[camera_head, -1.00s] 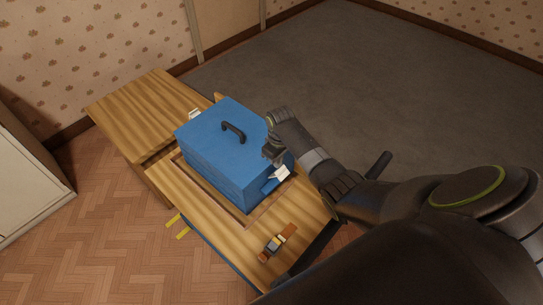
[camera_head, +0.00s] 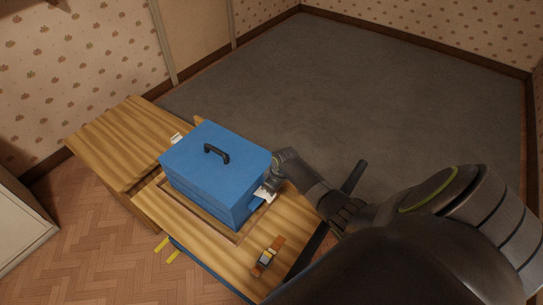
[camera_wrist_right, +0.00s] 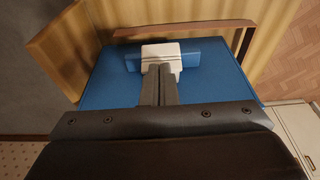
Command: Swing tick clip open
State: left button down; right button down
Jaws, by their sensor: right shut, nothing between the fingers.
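A blue box (camera_head: 212,170) with a black top handle (camera_head: 216,153) stands shut on the wooden furniture. A white clip (camera_head: 267,194) sits low at its right end beside a blue ledge; in the right wrist view the white clip (camera_wrist_right: 160,51) lies over a blue bar (camera_wrist_right: 193,52). Another white piece (camera_head: 177,138) shows at the box's far left end. My right gripper (camera_head: 270,187) is at the right end, close to the clip. Its fingers (camera_wrist_right: 159,72) are shut and empty, their tips overlapping the white clip in the picture; contact is unclear. My left gripper is not in view.
A wristwatch (camera_head: 267,256) with a brown strap lies on the wooden top (camera_head: 225,253), in front of the box. Yellow strips (camera_head: 167,247) stick out at the left front edge. A wooden cabinet (camera_head: 120,140) stands behind left. The grey carpet (camera_head: 340,90) beyond is clear.

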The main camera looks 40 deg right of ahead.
dwell(0.5)
jog(key=shift+w, duration=0.1)
jog(key=shift+w+a+b, duration=0.25)
jog(key=shift+w+b, duration=0.05)
jog(key=shift+w, duration=0.4)
jog(key=r+p, duration=0.2)
jog(key=r, duration=0.1)
jog(key=r+p, duration=0.1)
jog(key=p, duration=0.1)
jog(key=shift+w+a+r, duration=0.15)
jog(key=shift+w+a, duration=0.05)
jog(key=shift+w, duration=0.2)
jog(key=shift+s+d+r, duration=0.1)
jog(key=shift+s+d, duration=0.05)
jog(key=shift+s, duration=0.05)
jog(key=s+d+r, duration=0.1)
jog(key=s+r, duration=0.4)
jog(key=r, duration=0.2)
jog(key=shift+d+r+b, duration=0.2)
jog(key=shift+d+b, duration=0.1)
jog(key=shift+d, duration=0.05)
